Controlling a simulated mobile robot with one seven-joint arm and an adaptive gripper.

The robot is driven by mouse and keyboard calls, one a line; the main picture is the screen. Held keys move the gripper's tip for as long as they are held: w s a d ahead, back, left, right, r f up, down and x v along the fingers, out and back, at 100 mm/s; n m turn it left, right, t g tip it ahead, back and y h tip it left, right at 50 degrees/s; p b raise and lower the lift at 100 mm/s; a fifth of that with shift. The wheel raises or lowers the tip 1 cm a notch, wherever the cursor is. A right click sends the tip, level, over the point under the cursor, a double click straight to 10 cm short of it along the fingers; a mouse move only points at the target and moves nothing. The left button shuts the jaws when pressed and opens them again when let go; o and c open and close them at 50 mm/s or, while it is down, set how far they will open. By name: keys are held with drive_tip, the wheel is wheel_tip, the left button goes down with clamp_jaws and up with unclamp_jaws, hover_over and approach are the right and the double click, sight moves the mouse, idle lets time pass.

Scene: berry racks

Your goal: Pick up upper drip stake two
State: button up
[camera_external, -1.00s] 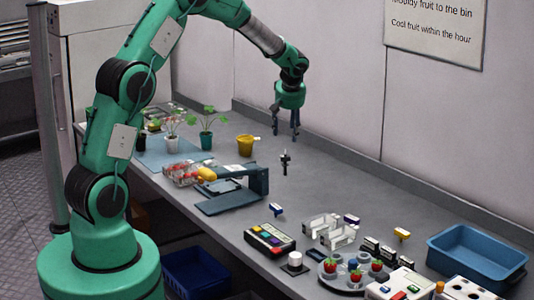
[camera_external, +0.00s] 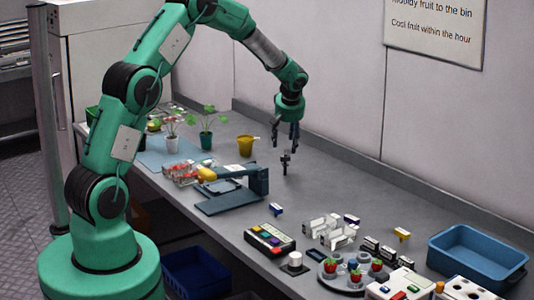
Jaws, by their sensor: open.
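A small dark upright piece with a short crossbar, which looks like the drip stake (camera_external: 286,164), stands on the grey bench near the middle. My gripper (camera_external: 285,143) points straight down just above it. Its two dark fingers are spread apart, one on each side of the stake's top as seen from here, with nothing held between them. I cannot tell whether a finger touches the stake. No label on it can be read.
A yellow pot (camera_external: 245,146) and potted seedlings (camera_external: 206,139) stand to the left. A blue-grey weighing or clamp device (camera_external: 258,180) stands just left of the stake. A blue tub (camera_external: 475,253) is at the far right.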

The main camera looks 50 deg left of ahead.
sight(285, 156)
drive_tip(key=shift+x, duration=1.9)
drive_tip(key=shift+b+x, duration=0.65)
drive_tip(key=shift+x, duration=1.95)
drive_tip(key=c, duration=0.9)
drive_tip(key=shift+o, duration=0.4)
